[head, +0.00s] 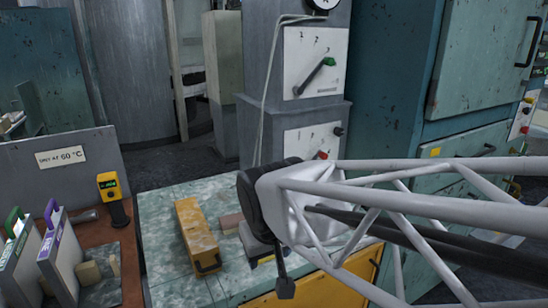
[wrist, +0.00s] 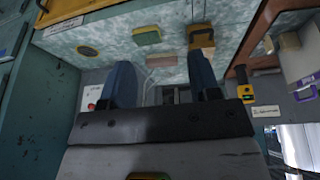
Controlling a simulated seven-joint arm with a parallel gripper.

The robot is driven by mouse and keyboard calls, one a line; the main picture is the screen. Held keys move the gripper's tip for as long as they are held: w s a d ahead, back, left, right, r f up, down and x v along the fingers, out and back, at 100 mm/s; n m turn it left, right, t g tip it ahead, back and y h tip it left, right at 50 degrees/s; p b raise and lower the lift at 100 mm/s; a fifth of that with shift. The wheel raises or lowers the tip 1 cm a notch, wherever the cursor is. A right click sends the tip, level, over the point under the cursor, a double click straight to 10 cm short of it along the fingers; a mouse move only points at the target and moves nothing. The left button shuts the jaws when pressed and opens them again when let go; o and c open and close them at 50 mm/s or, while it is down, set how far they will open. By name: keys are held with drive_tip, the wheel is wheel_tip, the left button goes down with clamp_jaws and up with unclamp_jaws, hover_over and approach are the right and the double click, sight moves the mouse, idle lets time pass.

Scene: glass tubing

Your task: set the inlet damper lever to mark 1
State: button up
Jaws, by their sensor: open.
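A grey cabinet in the head view carries two white lever panels. I cannot read which one is the inlet damper. My gripper (head: 284,285) hangs over the green bench, apart from both levers. In the wrist view my gripper (wrist: 162,78) has its two fingers wide apart with nothing between them. A white panel with a red spot (wrist: 92,105) shows left of them.
A yellow case (head: 197,236) and a brownish block (head: 231,223) lie on the bench (head: 165,215). A yellow meter (head: 110,187) stands to the left, near plates with green and purple handles. Teal cabinets (head: 390,75) stand right of the levers.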

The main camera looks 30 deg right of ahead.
drive_tip(key=w+d+r+m+t+h, duration=0.1)
drive_tip(key=w+d+t+h, duration=0.4)
drive_tip(key=w+d, duration=1.95)
drive_tip(key=n+t+y, duration=0.2)
drive_tip(key=t+y, duration=0.4)
drive_tip(key=t, duration=0.3)
approach(324, 156)
drive_tip(key=w, duration=0.3)
drive_tip(key=shift+w+d+f, duration=0.15)
drive_tip(key=shift+d+f, duration=0.25)
drive_tip(key=shift+w, duration=0.1)
drive_tip(key=shift+w, duration=3.8)
